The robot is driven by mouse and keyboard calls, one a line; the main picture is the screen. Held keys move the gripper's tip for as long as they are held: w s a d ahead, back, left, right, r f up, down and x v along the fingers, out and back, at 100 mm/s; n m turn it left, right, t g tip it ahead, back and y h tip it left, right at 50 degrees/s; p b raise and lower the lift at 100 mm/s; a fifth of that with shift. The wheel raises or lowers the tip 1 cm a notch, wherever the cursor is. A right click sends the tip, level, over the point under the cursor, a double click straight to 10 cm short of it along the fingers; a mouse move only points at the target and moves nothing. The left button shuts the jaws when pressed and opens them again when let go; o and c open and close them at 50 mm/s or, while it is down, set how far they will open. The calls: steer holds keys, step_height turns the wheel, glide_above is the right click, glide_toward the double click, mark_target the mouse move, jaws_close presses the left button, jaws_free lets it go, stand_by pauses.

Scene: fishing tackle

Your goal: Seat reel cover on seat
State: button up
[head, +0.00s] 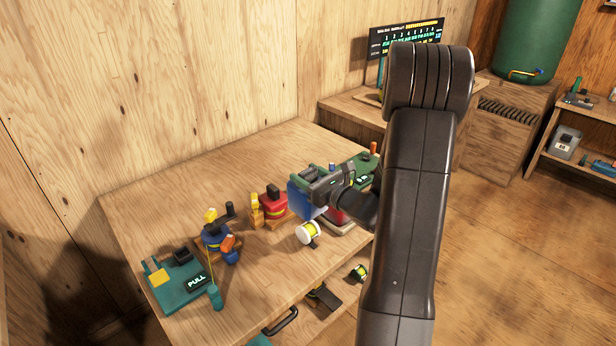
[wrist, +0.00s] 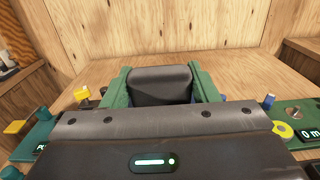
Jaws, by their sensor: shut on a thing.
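My gripper (head: 318,188) is shut on a dark grip block (wrist: 160,85), which sits between its two green fingers in the wrist view. In the head view a blue body (head: 304,200) shows below the fingers; it looks like the reel cover, held above the bench. Its underside is hidden. A red part (head: 338,215) on a pale base shows under my wrist, mostly covered by my arm. I cannot tell which place is the seat. A red reel-like piece (head: 271,203) with a dark top stands left of the gripper.
A white reel with yellow line (head: 308,233) lies in front on the bench (head: 150,207). A blue reel (head: 214,236) and a green PULL board (head: 180,285) are at left. A green board (head: 365,165) stands behind my wrist. The left rear bench is clear.

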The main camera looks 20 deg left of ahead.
steer(key=b, duration=0.5)
glide_above(309, 225)
steer(key=shift+a+f, duration=0.15)
steer(key=shift+f, duration=2.7)
steer(key=shift+b, duration=0.65)
steer(key=shift+f, duration=0.2)
steer(key=shift+f+b, duration=0.3)
steer(key=shift+b, duration=0.15)
steer(key=shift+f+b, duration=3.9)
steer(key=shift+f, duration=0.2)
steer(key=o, duration=1.1)
steer(key=shift+c, duration=0.2)
steer(key=shift+s, duration=0.1)
steer(key=v, duration=1.3)
steer(key=shift+d+b, duration=0.4)
steer(key=shift+b, duration=0.05)
